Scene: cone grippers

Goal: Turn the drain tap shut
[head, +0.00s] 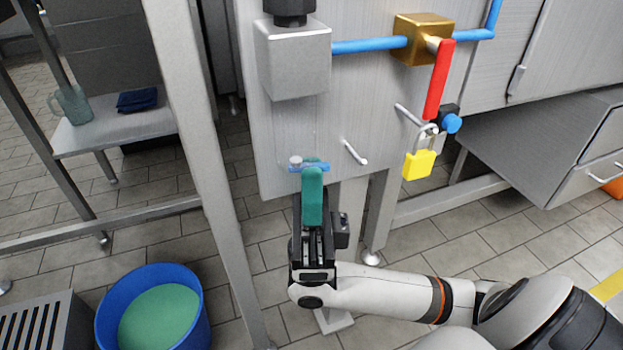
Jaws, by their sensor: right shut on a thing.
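The drain tap (295,164) is a small fitting with a grey top and a blue handle (323,165), low on the front of the grey metal panel. My right gripper (313,172) reaches up to it from below, its teal fingers at the blue handle. It is shut on the handle. The fingers hide the middle of the handle, so its exact angle is hard to tell. My left gripper is not in view.
A blue bucket (203,330) with green content stands on the floor at lower left. A metal post (205,130) is left of the panel. A red lever (438,80), a yellow padlock (418,165) and a peg (355,153) are right of the tap.

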